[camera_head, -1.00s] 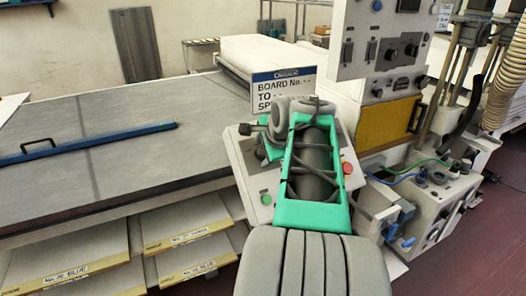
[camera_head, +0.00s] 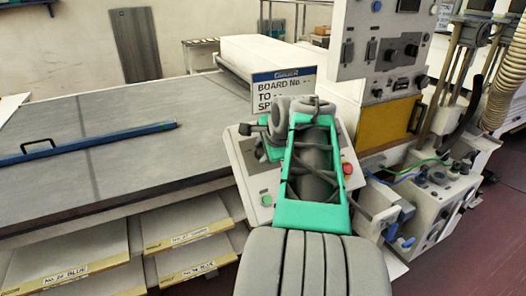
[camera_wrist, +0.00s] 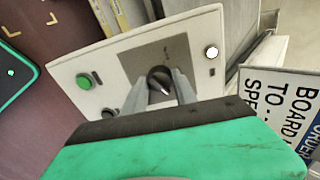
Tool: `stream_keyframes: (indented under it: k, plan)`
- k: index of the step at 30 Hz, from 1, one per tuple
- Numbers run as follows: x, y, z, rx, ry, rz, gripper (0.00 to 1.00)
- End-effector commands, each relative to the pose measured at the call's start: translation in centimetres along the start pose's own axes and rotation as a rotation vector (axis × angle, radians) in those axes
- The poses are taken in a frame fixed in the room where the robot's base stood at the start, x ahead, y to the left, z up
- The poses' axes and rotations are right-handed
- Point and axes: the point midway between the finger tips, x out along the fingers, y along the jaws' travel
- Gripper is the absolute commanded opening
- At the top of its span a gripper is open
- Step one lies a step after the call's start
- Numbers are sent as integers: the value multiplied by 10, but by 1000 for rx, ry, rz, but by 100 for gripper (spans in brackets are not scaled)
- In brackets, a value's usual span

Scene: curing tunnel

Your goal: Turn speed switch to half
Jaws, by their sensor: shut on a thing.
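The speed switch (camera_wrist: 160,80) is a black rotary knob with a light pointer line, on a dark square plate in the wrist view. It sits on a pale control panel (camera_wrist: 205,35). My gripper (camera_wrist: 160,92) has one grey finger on each side of the knob and is shut on it. The pointer is turned toward the lower right in the wrist view. The scale marks near the knob are too small to read. In the head view my green arm hides the knob, and the panel (camera_head: 243,165) shows around it.
A green button (camera_wrist: 84,81) and a white lamp (camera_wrist: 211,53) are on the panel. A sign (camera_head: 283,90) stands behind it. A long grey table (camera_head: 90,120) with a blue bar (camera_head: 90,143) lies left. A machine with a yellow panel (camera_head: 388,122) stands right.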

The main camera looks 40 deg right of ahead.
Motion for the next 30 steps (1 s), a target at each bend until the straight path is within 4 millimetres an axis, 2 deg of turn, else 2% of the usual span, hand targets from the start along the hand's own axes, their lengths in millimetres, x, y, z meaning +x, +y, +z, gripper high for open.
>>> stream_keyframes:
  k: [11, 30]
  plan:
    - [2, 2, 0, -112, 5, -6, 0]
    - [3, 4, 1, -676, 39, -43, 0]
